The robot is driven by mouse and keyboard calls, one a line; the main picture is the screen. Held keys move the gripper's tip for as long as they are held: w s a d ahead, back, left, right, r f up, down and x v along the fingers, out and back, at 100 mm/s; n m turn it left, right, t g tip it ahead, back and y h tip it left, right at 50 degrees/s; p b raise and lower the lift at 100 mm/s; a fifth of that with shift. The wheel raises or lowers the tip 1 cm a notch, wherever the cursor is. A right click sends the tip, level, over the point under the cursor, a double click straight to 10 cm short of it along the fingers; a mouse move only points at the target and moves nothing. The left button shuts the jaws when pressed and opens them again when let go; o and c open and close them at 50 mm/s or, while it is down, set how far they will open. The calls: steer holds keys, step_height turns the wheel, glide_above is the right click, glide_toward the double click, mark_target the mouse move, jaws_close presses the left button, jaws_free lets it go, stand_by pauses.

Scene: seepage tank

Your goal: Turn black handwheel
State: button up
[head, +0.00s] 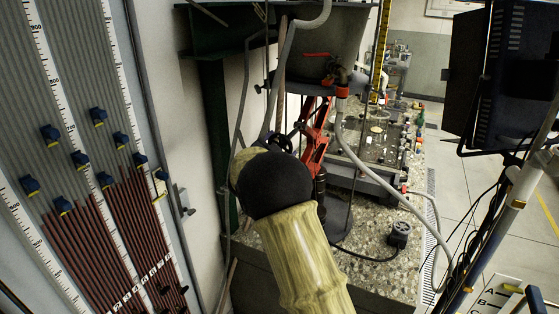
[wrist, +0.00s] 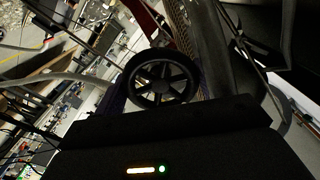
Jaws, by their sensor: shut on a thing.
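The black handwheel (wrist: 162,82), a spoked wheel with a thick rim, is close in the middle of the wrist view. In the head view the handwheel (head: 279,142) shows small and partly hidden behind my arm. My gripper (wrist: 161,101) is at the near side of the wheel, shut on it. Its black housing with small lights fills the bottom of the wrist view. In the head view my arm hides the gripper.
A red bracket (head: 316,138) stands just right of the wheel. Grey hoses (head: 375,178) run over the speckled stone bench (head: 385,250). A tube board (head: 90,150) with blue clips fills the left. A black panel on a stand (head: 490,75) is at the right, with open floor between.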

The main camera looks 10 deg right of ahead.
steer(key=shift+f+m+b, duration=0.2)
steer(key=shift+m+b, duration=0.45)
steer(key=shift+b, duration=0.1)
steer(key=shift+f+m+b, duration=0.2)
steer(key=shift+m+b, duration=0.45)
steer(key=shift+b, duration=0.05)
steer(key=shift+a, duration=0.1)
steer(key=o, duration=0.8)
steer(key=shift+o, duration=0.9)
steer(key=shift+r, duration=0.2)
steer(key=shift+s, duration=0.1)
steer(key=b+v, duration=0.3)
steer(key=v, duration=1.4)
steer(key=shift+b, duration=0.4)
